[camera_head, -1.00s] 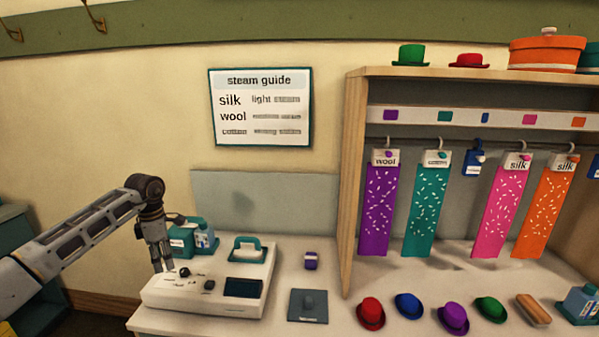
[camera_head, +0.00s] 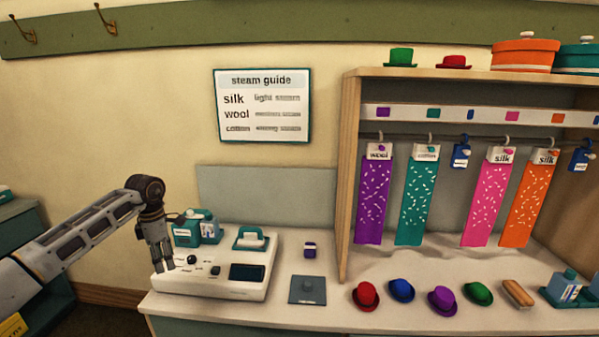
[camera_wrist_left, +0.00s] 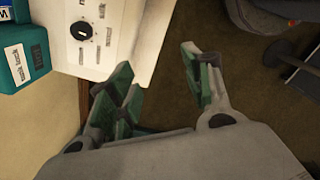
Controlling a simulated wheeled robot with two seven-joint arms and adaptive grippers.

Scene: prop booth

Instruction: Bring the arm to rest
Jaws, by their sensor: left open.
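My left gripper (camera_head: 163,266) comes in from the left and points down at the left edge of the white steamer unit (camera_head: 258,290). In the left wrist view my left gripper (camera_wrist_left: 165,90) has its green-padded fingers spread with nothing between them. Beneath the fingers there I see brown floor, with the steamer unit's edge and a black knob (camera_wrist_left: 82,30) at the upper left. I cannot tell whether a finger touches the unit. My right gripper is not in view.
A teal holder with bottles (camera_head: 190,231) stands just behind the gripper. A grey pad (camera_head: 308,290) and small hats such as the red one (camera_head: 366,296) lie on the counter (camera_head: 225,317). A wooden rack (camera_head: 345,200) with hanging scarves stands right. Floor is open left of the counter.

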